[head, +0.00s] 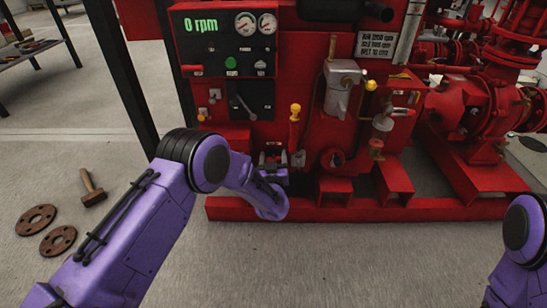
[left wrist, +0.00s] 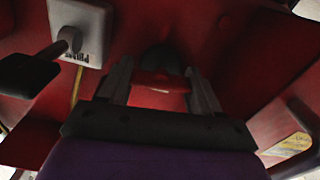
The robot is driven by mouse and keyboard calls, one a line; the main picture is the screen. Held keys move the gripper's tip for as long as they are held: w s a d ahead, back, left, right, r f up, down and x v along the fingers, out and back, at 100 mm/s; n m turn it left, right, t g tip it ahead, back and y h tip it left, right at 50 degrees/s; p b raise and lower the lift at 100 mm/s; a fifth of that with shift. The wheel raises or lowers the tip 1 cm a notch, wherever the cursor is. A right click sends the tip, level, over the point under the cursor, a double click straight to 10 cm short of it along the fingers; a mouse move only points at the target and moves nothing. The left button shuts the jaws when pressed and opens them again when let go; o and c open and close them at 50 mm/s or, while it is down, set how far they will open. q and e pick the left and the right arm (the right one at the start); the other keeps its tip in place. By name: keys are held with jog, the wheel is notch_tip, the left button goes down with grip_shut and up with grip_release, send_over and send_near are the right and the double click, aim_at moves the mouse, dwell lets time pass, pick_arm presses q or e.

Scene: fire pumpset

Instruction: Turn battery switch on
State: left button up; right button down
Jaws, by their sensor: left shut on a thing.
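A red handle (left wrist: 158,86), which looks like the battery switch's, sits between the two fingers of my left gripper (left wrist: 160,85) in the left wrist view. The fingers are shut on it, against a red panel. What lies behind the handle is dark and hard to make out. In the head view my left gripper (head: 273,160) is low at the front of the red pump frame, and my own wrist partly hides it; the handle cannot be made out there. Of my right arm only a purple link shows at the right edge; its gripper is out of view.
A grey box with a black lever (left wrist: 82,32) is close by at the upper left of the wrist view. The control panel (head: 225,50) reads 0 rpm. A yellow-topped lever (head: 295,112) stands above my gripper. A hammer (head: 92,188) and rusty flanges (head: 36,220) lie on the floor.

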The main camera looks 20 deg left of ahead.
pick_arm(q)
jog(key=n+p, duration=0.1)
jog(key=n, duration=0.1)
jog(key=shift+n, duration=0.8)
jog(key=n+p, duration=0.1)
jog(key=n, duration=0.1)
jog(key=shift+a+n, duration=0.1)
jog(key=shift+n, duration=0.2)
jog(key=n, duration=0.3)
jog(key=shift+f+n, duration=0.1)
jog(key=shift+n, duration=0.3)
jog(key=n, duration=0.3)
jog(key=shift+f+p, duration=0.1)
jog(key=shift+p, duration=0.25)
jog(key=shift+n, duration=1.6)
pick_arm(e)
jog(key=shift+w+a+r+m+t, duration=0.15)
jog(key=shift+a+r+m, duration=0.25)
jog(key=shift+r, duration=0.2)
jog(key=shift+w+a+r+m+t, duration=0.15)
jog(key=shift+a+r+m, duration=0.15)
jog(key=shift+a+r, duration=0.25)
pick_arm(q)
jog(key=shift+s, duration=0.1)
jog(key=o, duration=1.1)
jog(key=shift+c, duration=0.2)
